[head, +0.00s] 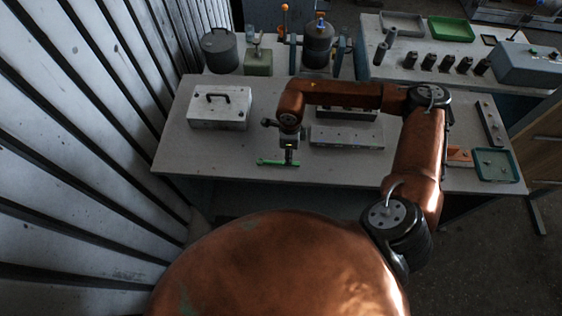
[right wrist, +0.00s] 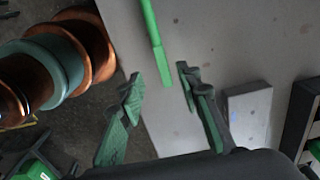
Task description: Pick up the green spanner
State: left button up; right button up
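The green spanner (head: 272,162) lies near the front edge of the grey workbench (head: 230,160), left of its middle. It also shows in the right wrist view (right wrist: 153,40), running from the top edge down to between my fingertips. My right gripper (head: 291,160) is over the spanner's right part, pointing down. In the right wrist view its two green-grey fingers (right wrist: 159,80) are spread, one on each side of the spanner's near end, with gaps on both sides. I cannot tell the exact height between fingertips and spanner. My left gripper is not in view.
A white box with a handle (head: 219,107) stands on the left of the bench. A flat grey block (head: 346,135) lies right of my gripper. A green-rimmed tray (head: 495,165) is at the right end. Canisters (head: 220,50) stand behind. Clear bench lies left of the spanner.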

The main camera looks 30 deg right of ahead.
aim_at(278, 163)
jog(key=f, duration=0.2)
jog(key=f+p, duration=0.1)
jog(key=f, duration=0.2)
jog(key=shift+w+f, duration=0.2)
jog(key=shift+f, duration=0.15)
jog(key=shift+c, duration=0.5)
grip_shut()
